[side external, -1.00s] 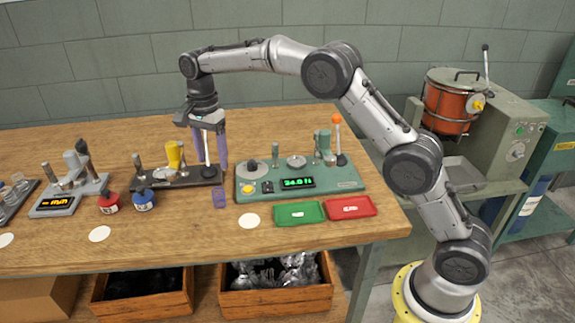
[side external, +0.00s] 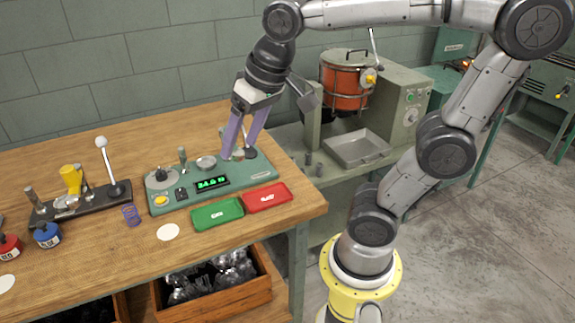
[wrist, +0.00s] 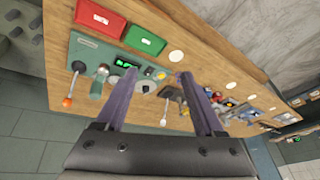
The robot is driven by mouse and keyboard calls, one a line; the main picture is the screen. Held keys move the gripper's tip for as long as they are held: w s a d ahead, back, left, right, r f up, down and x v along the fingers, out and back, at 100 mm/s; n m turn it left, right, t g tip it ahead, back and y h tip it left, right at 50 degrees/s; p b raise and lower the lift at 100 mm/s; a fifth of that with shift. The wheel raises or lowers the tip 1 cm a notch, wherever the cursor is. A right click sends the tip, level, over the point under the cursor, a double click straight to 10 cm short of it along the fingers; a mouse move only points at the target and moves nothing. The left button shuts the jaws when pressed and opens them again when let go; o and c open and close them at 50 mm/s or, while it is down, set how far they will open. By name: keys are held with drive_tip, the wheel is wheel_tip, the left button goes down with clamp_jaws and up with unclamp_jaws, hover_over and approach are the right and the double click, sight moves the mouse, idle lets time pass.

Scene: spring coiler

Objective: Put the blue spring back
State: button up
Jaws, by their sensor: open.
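The blue spring (side external: 130,215), a small violet-blue coil, stands on the wooden table just in front of the gap between the black coiler (side external: 95,203) and the green tester (side external: 262,173). I cannot pick it out in the wrist view. My gripper (side external: 238,156) has its two purple fingers apart, with nothing seen held between them. It is over the right end of the tester, well right of the spring. The fingers hide part of the tester's post and lever there. The wrist view shows my fingers spread (wrist: 156,75), and the tester's orange-knobbed lever (wrist: 67,102).
A green tray (side external: 217,214) and a red tray (side external: 268,197) lie in front of the tester. The coiler's white-knobbed lever (side external: 101,142) stands up. A white disc (side external: 168,232) lies on clear table near the front edge. Blue (side external: 47,236) and red pots stand left.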

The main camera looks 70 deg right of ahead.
drive_tip(key=s+f+n+t, duration=0.1)
drive_tip(key=s+f+n, duration=0.2)
drive_tip(key=s, duration=0.5)
drive_tip(key=shift+s+d+f, duration=0.15)
drive_tip(key=shift+d+f, duration=0.1)
drive_tip(key=shift+f, duration=0.6)
